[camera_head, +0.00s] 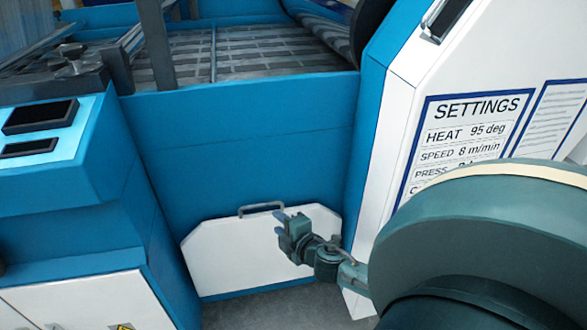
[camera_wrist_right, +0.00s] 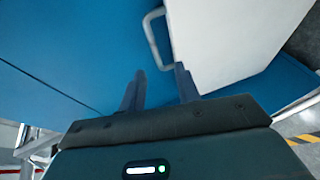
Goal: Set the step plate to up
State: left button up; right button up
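The step plate (camera_head: 235,255) is a white panel with cut corners, low on the blue machine front. A grey bar handle (camera_head: 258,207) sits at its top edge in the head view. In the wrist view the plate (camera_wrist_right: 230,40) fills the upper right, with the handle (camera_wrist_right: 151,38) at its left edge. I cannot tell exactly how far the plate tilts. My right gripper (camera_head: 284,222) is in front of the plate, close to the right end of the handle. In the wrist view its two fingers (camera_wrist_right: 160,74) are apart and empty, just short of the handle. My left gripper is out of view.
A white cabinet with a settings sign (camera_head: 470,130) stands at the right. A blue console (camera_head: 60,150) stands at the left. The grey roller bed (camera_head: 260,50) lies above the blue front. Some grey floor (camera_head: 285,310) shows below the plate.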

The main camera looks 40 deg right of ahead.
jog(key=v, duration=0.6)
jog(key=shift+s+p, duration=0.35)
jog(key=shift+r, duration=0.1)
